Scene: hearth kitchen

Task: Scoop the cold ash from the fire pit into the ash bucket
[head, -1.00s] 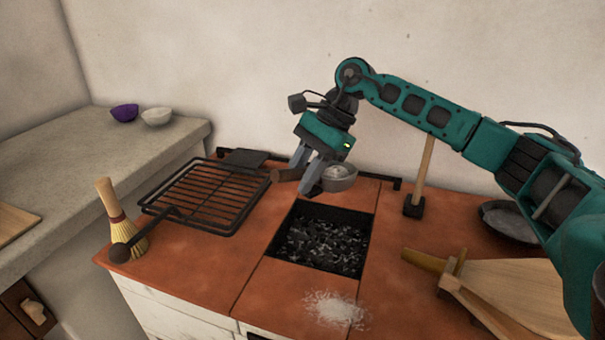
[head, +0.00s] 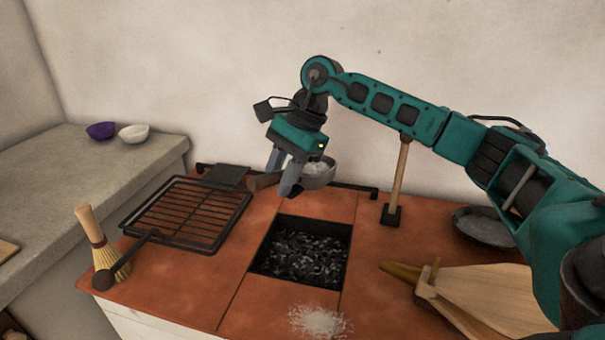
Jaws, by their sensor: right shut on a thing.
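My right gripper (head: 283,176) is shut on the short wooden handle (head: 265,180) of a scoop, just above the back edge of the fire pit. The scoop's round grey bowl (head: 318,177) is to the right of the fingers and holds some pale ash. The fingers hide the middle of the scoop. The fire pit (head: 345,262) is a square black recess in the terracotta top, with grey and black ash (head: 303,258) inside. A loose patch of white ash (head: 318,321) lies in front of it. I see no ash bucket. My left gripper is out of view.
A black grate (head: 190,212) and a hand broom (head: 103,250) are left of the pit. A wooden-handled tool (head: 400,180) stands behind right. Bellows (head: 485,295) and a dark pan (head: 485,226) lie right. Two small bowls (head: 101,131) sit on the left counter.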

